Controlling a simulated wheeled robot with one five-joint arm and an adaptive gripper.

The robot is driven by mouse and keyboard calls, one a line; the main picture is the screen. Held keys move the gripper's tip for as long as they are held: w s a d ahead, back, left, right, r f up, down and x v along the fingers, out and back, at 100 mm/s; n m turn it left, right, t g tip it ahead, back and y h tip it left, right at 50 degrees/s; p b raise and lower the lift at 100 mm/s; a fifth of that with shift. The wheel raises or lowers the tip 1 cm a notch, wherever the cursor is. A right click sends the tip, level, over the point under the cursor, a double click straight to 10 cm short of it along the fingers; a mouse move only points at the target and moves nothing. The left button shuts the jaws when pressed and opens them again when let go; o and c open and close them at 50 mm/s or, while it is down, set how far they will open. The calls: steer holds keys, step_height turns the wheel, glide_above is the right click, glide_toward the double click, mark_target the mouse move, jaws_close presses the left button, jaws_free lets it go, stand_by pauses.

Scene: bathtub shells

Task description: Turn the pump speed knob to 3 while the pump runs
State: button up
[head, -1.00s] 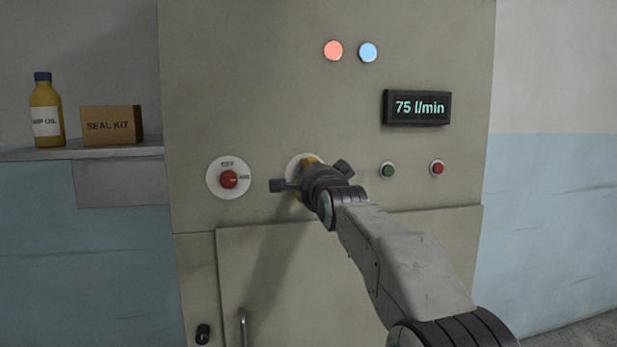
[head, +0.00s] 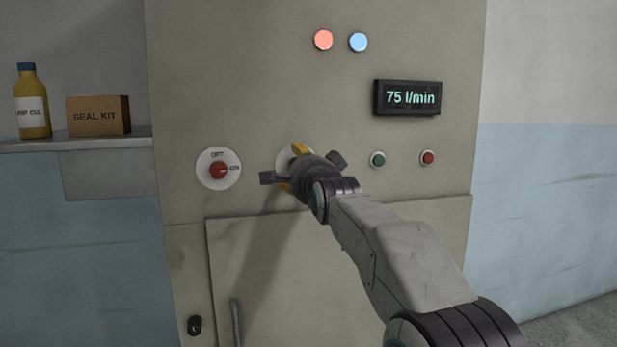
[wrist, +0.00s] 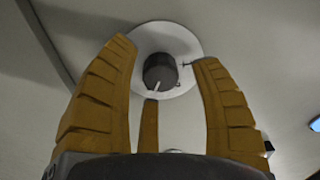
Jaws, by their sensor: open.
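The speed knob (wrist: 160,72) is a dark grey round knob on a white dial plate (wrist: 183,39), seen in the wrist view. Its white pointer line faces down and slightly left in that picture. A small dark mark shows on the dial to the right; I cannot read it. My gripper (wrist: 163,56) has its yellow fingers open on either side of the knob, with a third finger below; no finger clearly touches it. In the head view my gripper (head: 297,168) hides most of this dial (head: 282,160). The display (head: 408,97) reads 75 l/min.
A red rotary switch (head: 218,170) sits left of my gripper. A green button (head: 377,160) and a red button (head: 428,158) are to the right. A red lamp (head: 323,40) and a blue lamp (head: 358,42) glow above. A shelf (head: 75,146) holds a bottle (head: 32,105) and a SEAL KIT box (head: 98,115).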

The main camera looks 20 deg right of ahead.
steer(key=s, duration=1)
steer(key=shift+s, duration=0.3)
